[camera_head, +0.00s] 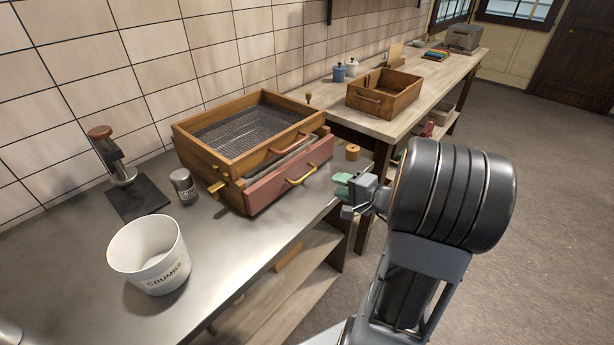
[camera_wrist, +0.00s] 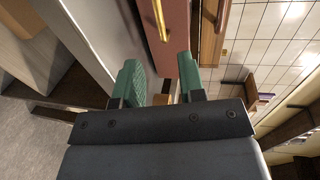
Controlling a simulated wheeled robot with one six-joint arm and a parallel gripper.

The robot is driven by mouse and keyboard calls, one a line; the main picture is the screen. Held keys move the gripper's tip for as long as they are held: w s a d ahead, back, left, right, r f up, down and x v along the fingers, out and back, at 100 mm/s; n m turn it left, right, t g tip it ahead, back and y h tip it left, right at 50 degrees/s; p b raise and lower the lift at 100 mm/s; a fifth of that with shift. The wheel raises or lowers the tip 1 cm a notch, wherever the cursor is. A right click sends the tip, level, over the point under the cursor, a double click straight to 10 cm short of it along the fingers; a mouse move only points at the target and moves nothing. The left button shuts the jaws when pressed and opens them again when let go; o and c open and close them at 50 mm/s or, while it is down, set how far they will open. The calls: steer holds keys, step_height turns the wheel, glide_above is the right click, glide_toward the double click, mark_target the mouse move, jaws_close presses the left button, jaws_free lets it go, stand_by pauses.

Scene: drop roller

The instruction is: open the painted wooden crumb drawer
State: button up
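The crumb drawer (camera_head: 290,178) has a dusty red painted front and a brass bar handle (camera_head: 302,175). It sits low in a wooden sieve box on the steel counter, and its front looks close to the box. My gripper (camera_head: 341,186) is beside the counter's front edge, to the right of the handle and apart from it. In the wrist view, its two green fingers (camera_wrist: 160,72) are spread with nothing between them. The red drawer front (camera_wrist: 179,28) and the handle (camera_wrist: 159,18) show ahead of the fingertips.
The wooden box (camera_head: 230,165) holds an upper mesh tray with a copper handle (camera_head: 290,140). A small wooden cylinder (camera_head: 352,152) stands right of it. A white crumb bucket (camera_head: 150,258) and a shaker (camera_head: 184,186) stand left. The counter before the drawer is bare.

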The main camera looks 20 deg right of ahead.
mark_target(307, 175)
steer(key=p+x, duration=0.1)
steer(key=x, duration=1.1)
steer(key=shift+a, duration=0.15)
jaws_close()
